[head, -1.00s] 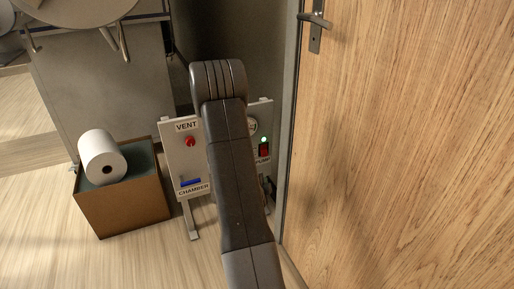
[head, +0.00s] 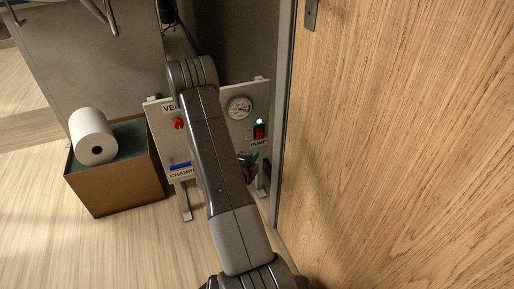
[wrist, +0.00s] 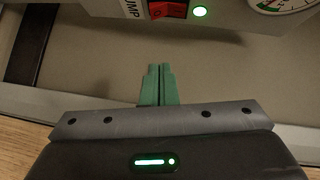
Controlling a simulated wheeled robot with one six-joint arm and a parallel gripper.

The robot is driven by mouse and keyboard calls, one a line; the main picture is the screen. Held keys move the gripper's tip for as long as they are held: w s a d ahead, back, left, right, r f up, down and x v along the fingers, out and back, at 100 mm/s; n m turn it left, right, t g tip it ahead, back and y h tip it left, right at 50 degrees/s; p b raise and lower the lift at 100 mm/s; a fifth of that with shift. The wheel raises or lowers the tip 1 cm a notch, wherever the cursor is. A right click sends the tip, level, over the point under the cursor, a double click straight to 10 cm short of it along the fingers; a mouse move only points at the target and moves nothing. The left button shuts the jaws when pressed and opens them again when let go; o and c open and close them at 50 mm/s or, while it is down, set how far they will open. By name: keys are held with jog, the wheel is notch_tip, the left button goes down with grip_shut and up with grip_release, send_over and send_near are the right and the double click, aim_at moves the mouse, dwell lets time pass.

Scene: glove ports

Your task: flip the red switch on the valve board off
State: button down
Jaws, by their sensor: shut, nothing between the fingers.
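The valve board (head: 215,140) is a pale upright panel on feet, partly hidden behind my arm. Its red switch (head: 260,131) sits at the right side above a PUMP label (head: 259,143), with a lit green lamp (head: 259,121) just above it. In the wrist view the red switch (wrist: 168,8) is at the top edge, partly cut off, beside the lit lamp (wrist: 200,12). My gripper (wrist: 159,67) has its green fingers together and empty, pointing toward the switch with a visible gap. In the head view it is near the board's lower right, mostly hidden by the arm.
The board also carries a gauge (head: 240,108), a red knob (head: 179,124) and a blue handle (head: 180,166). A cardboard box (head: 118,185) with a white roll (head: 92,135) stands left of it. A wooden door (head: 400,150) is close on the right.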

jog(key=b, duration=0.2)
send_near(263, 136)
jog(key=d, duration=0.4)
jog(key=shift+w+a+f+b, duration=0.15)
jog(key=shift+w+a+b, duration=0.1)
jog(key=shift+w, duration=0.65)
jog(key=shift+w+a+f+b, duration=0.15)
jog(key=shift+w+a+b, duration=0.15)
jog(key=shift+w, duration=0.6)
jog(key=shift+w+a+f+b, duration=0.15)
jog(key=shift+w+a+b, duration=0.1)
jog(key=shift+w, duration=0.65)
